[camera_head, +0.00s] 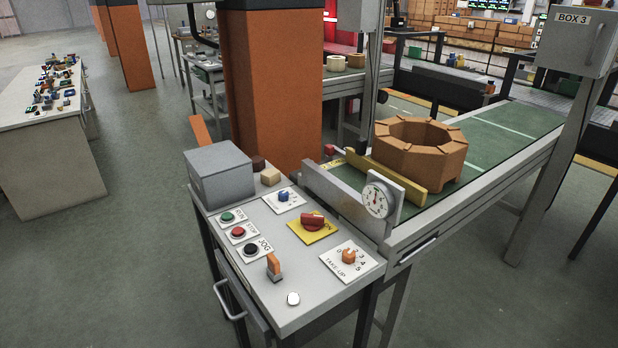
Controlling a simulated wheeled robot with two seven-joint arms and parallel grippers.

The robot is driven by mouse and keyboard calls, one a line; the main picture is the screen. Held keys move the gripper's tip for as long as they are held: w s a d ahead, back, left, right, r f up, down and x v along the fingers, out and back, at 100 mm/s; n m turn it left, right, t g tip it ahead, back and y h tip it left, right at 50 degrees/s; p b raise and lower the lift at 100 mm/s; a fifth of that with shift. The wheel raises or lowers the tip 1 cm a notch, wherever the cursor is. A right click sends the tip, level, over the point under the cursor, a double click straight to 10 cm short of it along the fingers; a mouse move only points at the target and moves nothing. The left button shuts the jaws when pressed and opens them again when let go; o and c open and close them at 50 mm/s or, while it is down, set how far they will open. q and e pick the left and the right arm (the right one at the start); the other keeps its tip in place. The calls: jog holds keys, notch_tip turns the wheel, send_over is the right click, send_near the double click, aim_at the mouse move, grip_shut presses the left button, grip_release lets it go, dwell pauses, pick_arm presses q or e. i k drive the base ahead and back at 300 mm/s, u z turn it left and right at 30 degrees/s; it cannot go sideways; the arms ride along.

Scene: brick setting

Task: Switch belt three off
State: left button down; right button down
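A grey control desk (307,298) stands in front of a green conveyor belt (500,140). On its left edge are a green button (227,217), a red button (238,232) and a black button (251,249) whose label looks like JOG. A red rotary handle (313,219) sits on a yellow plate. A blue knob (283,196) sits behind it. An orange knob (348,256) is on a plate marked TAKE-UP. An orange lever (273,264) stands upright near a round white button or lamp (293,298). I cannot read a belt number. Neither gripper is in view.
An orange octagonal ring (420,150) lies on the belt beside a yellow bar (386,170). A dial gauge (377,200) stands at the belt's near end. A grey box (220,174) sits on the desk; a box marked BOX 3 (575,42) hangs upper right.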

aim_at(311, 222)
jog(key=z, duration=3.4)
jog(key=k, duration=1.5)
jog(key=u, duration=2.3)
